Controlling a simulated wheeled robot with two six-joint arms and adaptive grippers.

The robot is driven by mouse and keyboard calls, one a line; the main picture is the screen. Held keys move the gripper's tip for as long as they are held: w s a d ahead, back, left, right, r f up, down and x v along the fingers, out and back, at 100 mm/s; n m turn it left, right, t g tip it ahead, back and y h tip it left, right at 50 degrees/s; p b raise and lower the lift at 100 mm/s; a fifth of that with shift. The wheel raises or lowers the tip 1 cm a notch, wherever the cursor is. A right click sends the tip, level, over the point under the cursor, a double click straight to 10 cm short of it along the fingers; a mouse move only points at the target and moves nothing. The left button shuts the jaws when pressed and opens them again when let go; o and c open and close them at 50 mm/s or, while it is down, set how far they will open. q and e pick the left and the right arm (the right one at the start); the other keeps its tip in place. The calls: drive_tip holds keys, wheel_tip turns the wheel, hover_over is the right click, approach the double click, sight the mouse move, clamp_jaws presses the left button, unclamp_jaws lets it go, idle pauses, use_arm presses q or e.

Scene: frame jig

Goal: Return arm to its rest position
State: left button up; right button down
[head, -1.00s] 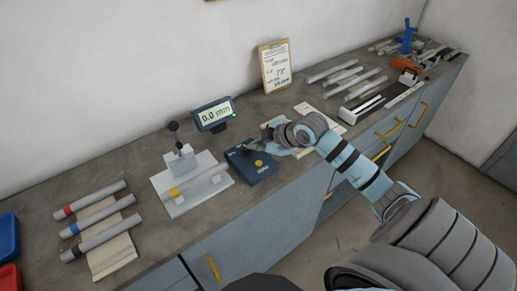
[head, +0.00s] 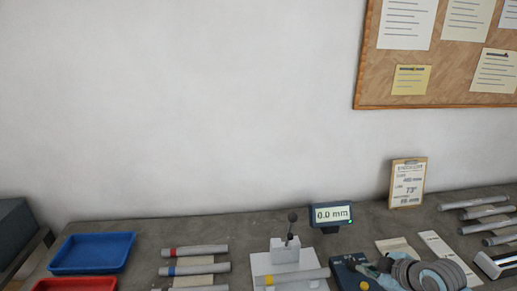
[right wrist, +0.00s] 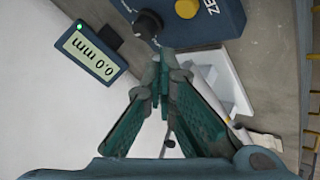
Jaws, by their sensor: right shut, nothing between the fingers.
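My right arm shows at the bottom right of the head view. Its gripper (head: 383,264) is beside the right edge of a blue control box (head: 346,268). In the right wrist view the two teal fingers of the right gripper (right wrist: 164,62) are together with nothing between them. My left arm and gripper are not in view.
A display (head: 331,215) reads 0.0 mm behind a white gauge fixture (head: 290,262). The wall above the bench is clear around a corkboard (head: 365,100).

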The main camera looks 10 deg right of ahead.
drive_tip(key=shift+m+g, duration=0.7)
drive_tip(key=shift+g, duration=0.1)
drive_tip(key=s+a+f, duration=0.1)
drive_tip(key=s+f, duration=0.1)
drive_tip(key=s+a+f, duration=0.3)
drive_tip(key=f, duration=0.1)
drive_tip(key=shift+s+a, duration=0.4)
drive_tip(key=s+a+f+m+g+h, duration=0.1)
drive_tip(key=s+a+f+m, duration=0.15)
drive_tip(key=s, duration=0.45)
drive_tip(key=s+a+f+m+g+h, duration=0.1)
drive_tip(key=s+a+m, duration=0.15)
drive_tip(key=s, duration=0.45)
drive_tip(key=s+a+f+m+g+h, duration=0.15)
drive_tip(key=s+m, duration=0.25)
drive_tip(key=s, duration=0.4)
wheel_tip(320, 180, down, 23)
drive_tip(key=s+d+g+b, duration=0.1)
drive_tip(key=d+g+b, duration=0.1)
drive_tip(key=b, duration=0.1)
use_arm(q)
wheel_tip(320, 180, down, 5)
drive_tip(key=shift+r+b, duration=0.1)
drive_tip(key=shift+b, duration=0.85)
use_arm(e)
drive_tip(key=s+f, duration=1.3)
drive_tip(key=f, duration=0.1)
drive_tip(key=shift+s+d+y, duration=0.2)
drive_tip(key=shift+s+y, duration=0.2)
drive_tip(key=shift+y, duration=0.05)
